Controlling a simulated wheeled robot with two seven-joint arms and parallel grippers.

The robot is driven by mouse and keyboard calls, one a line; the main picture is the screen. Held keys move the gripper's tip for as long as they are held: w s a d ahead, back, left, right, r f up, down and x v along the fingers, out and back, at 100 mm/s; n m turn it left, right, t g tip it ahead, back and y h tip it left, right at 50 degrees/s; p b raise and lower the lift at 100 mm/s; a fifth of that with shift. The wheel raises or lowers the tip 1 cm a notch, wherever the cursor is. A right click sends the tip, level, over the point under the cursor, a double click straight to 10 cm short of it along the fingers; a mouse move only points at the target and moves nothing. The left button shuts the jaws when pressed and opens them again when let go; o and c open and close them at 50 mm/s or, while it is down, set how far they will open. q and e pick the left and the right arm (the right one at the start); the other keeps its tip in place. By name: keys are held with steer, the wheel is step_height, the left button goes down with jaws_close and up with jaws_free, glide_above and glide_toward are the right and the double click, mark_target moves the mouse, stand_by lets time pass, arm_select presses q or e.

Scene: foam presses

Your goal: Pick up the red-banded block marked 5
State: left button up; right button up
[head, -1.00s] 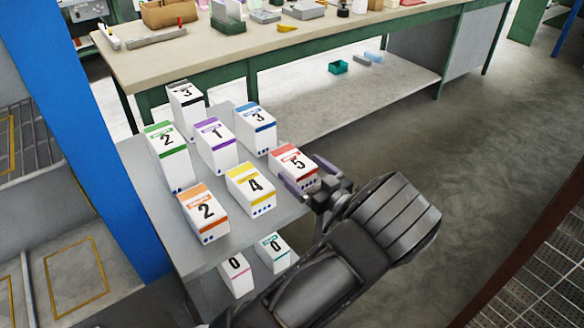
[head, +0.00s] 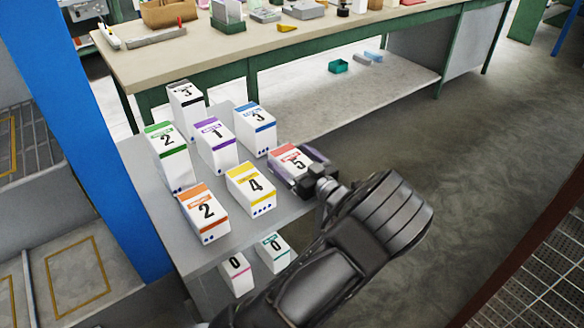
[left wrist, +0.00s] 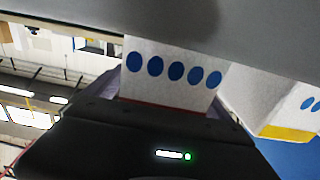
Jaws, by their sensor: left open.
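The red-banded block marked 5 (head: 291,159) stands at the right edge of the grey stand. Its lower front is hidden by my left gripper (head: 300,175). The gripper's fingers lie on either side of the block, and its jaws are open. In the left wrist view the block's white face (left wrist: 172,80) with a row of blue dots is right in front of the gripper's dark body (left wrist: 150,140), and a red strip shows at its edge. I cannot tell whether the fingers touch it. My right gripper is not in view.
The yellow-banded block marked 4 (head: 250,188) stands close to the left of block 5. Several other numbered blocks share the stand (head: 150,203), including the blue-banded 3 (head: 255,128) behind. Two blocks marked 0 sit lower down. A workbench (head: 300,45) stands behind.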

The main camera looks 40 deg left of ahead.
mark_target(292, 158)
arm_select(q)
steer(key=c, duration=1.4)
steer(key=shift+c, duration=0.2)
step_height(292, 158, up, 10)
steer(key=shift+p, duration=0.45)
